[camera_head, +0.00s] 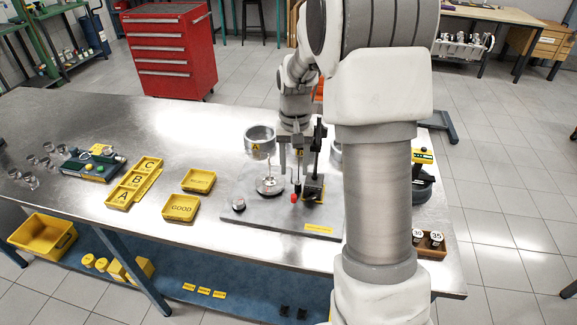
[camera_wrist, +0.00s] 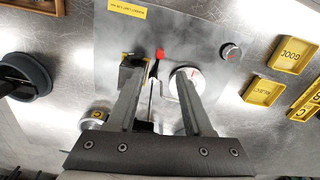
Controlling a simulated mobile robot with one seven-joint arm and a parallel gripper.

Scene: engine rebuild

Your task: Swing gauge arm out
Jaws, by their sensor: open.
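The gauge fixture is a grey plate (camera_head: 255,218) on the steel bench, with a yellow label. It bears a dark upright gauge post (camera_head: 317,150) on a black and yellow base (camera_head: 314,187), a red knob (camera_head: 294,198) and a round platform (camera_head: 270,187) with a thin upright rod. My gripper (camera_head: 291,172) points down over the fixture between platform and post. In the wrist view my gripper (camera_wrist: 158,82) is open, with a thin dark bar (camera_wrist: 152,88) showing between its fingers. The red knob (camera_wrist: 160,53) lies just beyond the fingertips. Contact cannot be told, and the fingers partly hide the base and platform.
A metal ring marked A (camera_head: 260,133) stands behind the platform; another is mostly hidden by my arm. Yellow GOOD (camera_head: 181,208) and REJECT (camera_head: 198,181) trays and lettered A, B, C trays (camera_head: 134,183) lie left. The bench's left part has free room.

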